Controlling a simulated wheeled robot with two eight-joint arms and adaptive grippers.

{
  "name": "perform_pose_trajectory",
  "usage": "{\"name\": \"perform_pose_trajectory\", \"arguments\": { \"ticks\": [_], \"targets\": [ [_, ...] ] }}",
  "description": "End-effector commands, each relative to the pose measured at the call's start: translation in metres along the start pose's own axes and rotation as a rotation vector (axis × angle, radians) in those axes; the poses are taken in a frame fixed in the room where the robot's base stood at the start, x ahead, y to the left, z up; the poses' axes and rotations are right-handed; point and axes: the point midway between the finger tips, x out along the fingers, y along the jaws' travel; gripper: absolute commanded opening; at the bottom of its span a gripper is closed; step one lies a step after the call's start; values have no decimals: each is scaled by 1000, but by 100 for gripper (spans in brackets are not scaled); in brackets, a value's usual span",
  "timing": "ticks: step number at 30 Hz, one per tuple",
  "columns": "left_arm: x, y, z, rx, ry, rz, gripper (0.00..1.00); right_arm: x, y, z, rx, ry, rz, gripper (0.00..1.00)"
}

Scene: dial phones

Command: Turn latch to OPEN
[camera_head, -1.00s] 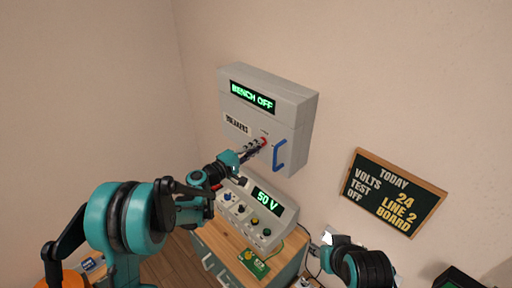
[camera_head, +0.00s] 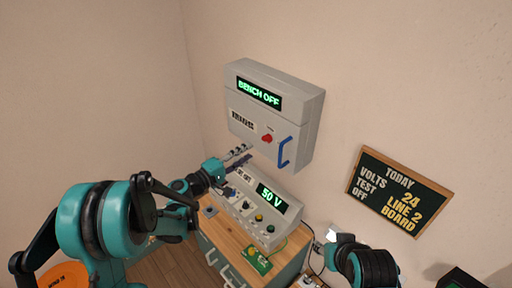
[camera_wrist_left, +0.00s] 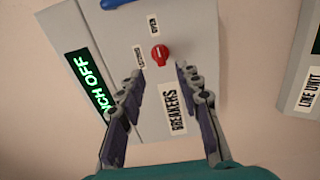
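The latch is a red round knob (camera_head: 267,139) on the front of the grey wall box (camera_head: 300,125), left of a blue handle (camera_head: 285,152). In the left wrist view the knob (camera_wrist_left: 160,55) shows beyond the fingertips, with an OPEN label (camera_wrist_left: 153,25) and a second small label (camera_wrist_left: 138,57) beside it. A pale mark on the knob is too small to read surely. My left gripper (camera_head: 240,154) is open and empty, below and left of the knob, apart from it. My right gripper (camera_head: 335,236) shows only partly at the bottom; its fingers are unclear.
The box display (camera_head: 259,92) reads BENCH OFF, above a BREAKERS label (camera_wrist_left: 173,108). A grey console (camera_head: 262,212) reading 50 V stands on the wooden bench (camera_head: 228,236) below. A chalkboard (camera_head: 399,192) hangs at the right.

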Motion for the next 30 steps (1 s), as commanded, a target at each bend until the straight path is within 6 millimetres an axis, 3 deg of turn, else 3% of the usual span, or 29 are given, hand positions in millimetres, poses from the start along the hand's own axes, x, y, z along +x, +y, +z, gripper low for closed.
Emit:
{"name": "perform_pose_trajectory", "arguments": {
  "ticks": [3, 9, 25, 30],
  "targets": [
    [-22, 0, -1, 0, 3, 0, 34, 0, 0, 0, 0, 0, 0, 40],
    [-38, 0, 0, 0, 1, 0, 34, 0, 0, 0, 0, 0, 0, 40],
    [-39, 1, 2, 6, -2, -8, 34, 0, 0, 0, 0, 0, 0, 40],
    [-44, 4, 24, 85, -20, -125, 34, 0, 0, 0, 0, 0, 0, 40]
  ]
}}
